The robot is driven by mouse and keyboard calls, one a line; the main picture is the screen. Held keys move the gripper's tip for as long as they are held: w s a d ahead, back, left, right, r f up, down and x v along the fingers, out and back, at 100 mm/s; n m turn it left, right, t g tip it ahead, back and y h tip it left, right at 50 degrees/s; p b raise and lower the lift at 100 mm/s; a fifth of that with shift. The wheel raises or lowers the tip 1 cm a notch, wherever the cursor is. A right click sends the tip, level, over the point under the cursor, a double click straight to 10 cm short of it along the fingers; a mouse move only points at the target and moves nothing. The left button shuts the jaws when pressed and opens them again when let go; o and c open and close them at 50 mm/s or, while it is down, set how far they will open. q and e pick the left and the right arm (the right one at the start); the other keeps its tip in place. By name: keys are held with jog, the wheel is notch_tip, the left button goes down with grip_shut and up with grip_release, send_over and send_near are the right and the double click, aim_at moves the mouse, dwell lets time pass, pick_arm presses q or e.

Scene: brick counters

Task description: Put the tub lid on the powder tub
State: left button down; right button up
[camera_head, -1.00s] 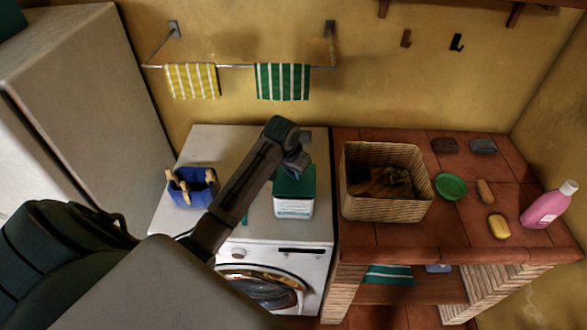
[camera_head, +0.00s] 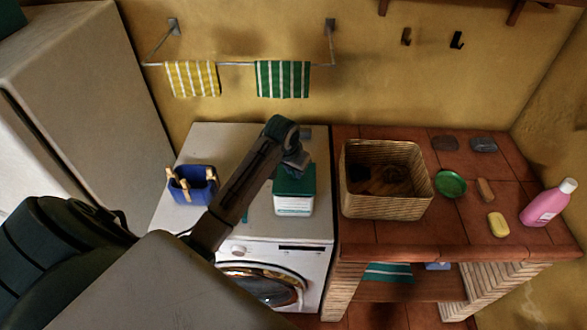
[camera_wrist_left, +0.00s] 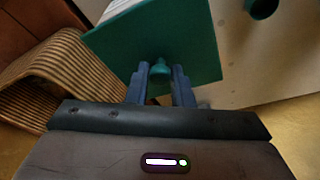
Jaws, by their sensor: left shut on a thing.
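The powder tub (camera_head: 294,205) stands on the washing machine; it is white and green with a pale label on its front. The green square tub lid (camera_wrist_left: 190,50) shows in the left wrist view with a small knob in its middle. My left gripper (camera_head: 296,165) is over the tub, its two fingers shut on the lid's knob in the left wrist view (camera_wrist_left: 161,72). The lid lies at the tub's top; I cannot tell whether it is fully seated. My arm hides part of the tub's top. My right gripper is not in view.
The washing machine top (camera_head: 240,145) is clear behind the arm. A blue peg basket (camera_head: 193,190) stands left of the arm. A wicker basket (camera_head: 387,207) is close right of the tub, on the brick counter (camera_head: 390,238).

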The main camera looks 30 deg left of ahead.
pick_arm(q)
jog(key=shift+f, duration=0.25)
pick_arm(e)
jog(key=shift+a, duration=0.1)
pick_arm(q)
jog(key=shift+f, duration=0.3)
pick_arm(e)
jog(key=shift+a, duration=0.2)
pick_arm(q)
jog(key=c, duration=1.2)
grip_release()
jog(key=o, duration=0.4)
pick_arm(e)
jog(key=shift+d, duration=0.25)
pick_arm(q)
jog(key=shift+r, duration=4.5)
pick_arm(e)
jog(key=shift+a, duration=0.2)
